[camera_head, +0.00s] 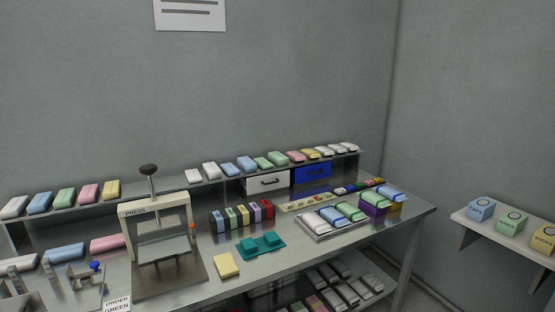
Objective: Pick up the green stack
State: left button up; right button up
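Several green items show, and I cannot tell which is the green stack. A light green bundle (350,211) lies in the metal tray (323,235) at the right of the bench. Another green bundle (373,197) sits on a purple box near the right end. Green bundles also lie on the shelf at the left (65,198) and at the middle (263,162). A card reading "ORDER GREEN" (117,304) stands at the bottom left. Neither of my grippers can be made out in this view.
A white-framed press (157,218) stands at the bench's left. A teal mat (277,252) with two teal blocks and a yellow bundle (226,265) lie at its right. A metal fixture (84,278) is at the lower left. A wall shelf (462,216) holds boxes.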

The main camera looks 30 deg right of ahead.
aim_at(276, 158)
jog(key=i+l+u, duration=0.2)
jog(key=l, duration=0.7)
jog(key=i+l+u, duration=0.15)
jog(key=l, duration=0.75)
jog(key=l+u, duration=0.2)
jog(key=l, duration=0.7)
jog(key=i, duration=0.05)
